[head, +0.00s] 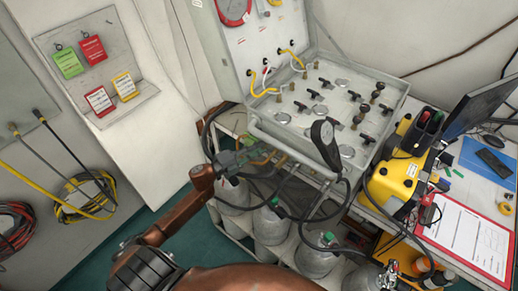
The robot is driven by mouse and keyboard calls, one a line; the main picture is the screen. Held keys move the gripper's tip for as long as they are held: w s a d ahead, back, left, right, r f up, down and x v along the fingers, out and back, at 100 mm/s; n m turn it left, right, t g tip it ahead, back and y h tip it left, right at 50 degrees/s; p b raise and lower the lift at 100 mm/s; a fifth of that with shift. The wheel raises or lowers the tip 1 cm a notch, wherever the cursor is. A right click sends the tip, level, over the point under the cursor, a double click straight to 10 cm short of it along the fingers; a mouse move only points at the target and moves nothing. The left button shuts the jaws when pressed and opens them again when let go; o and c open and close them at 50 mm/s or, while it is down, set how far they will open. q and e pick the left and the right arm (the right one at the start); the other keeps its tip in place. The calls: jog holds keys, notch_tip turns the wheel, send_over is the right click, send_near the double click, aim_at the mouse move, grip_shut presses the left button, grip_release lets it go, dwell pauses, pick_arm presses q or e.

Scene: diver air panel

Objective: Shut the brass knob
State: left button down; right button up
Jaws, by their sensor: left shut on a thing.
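My left gripper (262,158) reaches in from the lower left on its brown arm. It is in front of the open grey panel case (262,136), below its front rail. Its fingers are shut on a small brass-coloured part there, which looks like the brass knob; the fingers hide most of it, so its turn position cannot be told. Several other small dark brass knobs (380,87) stand on the right of the panel face, apart from the gripper. My right gripper is not in view.
Grey cylinders (270,226) with hoses stand in a rack under the case. A yellow box (393,178) and a clipboard (466,238) lie on the desk at right. Coiled cables (83,196) hang at left.

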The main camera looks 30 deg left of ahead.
pick_arm(q)
jog(key=shift+f, duration=0.1)
jog(key=c, duration=2.1)
grip_release()
jog(key=v, duration=1.2)
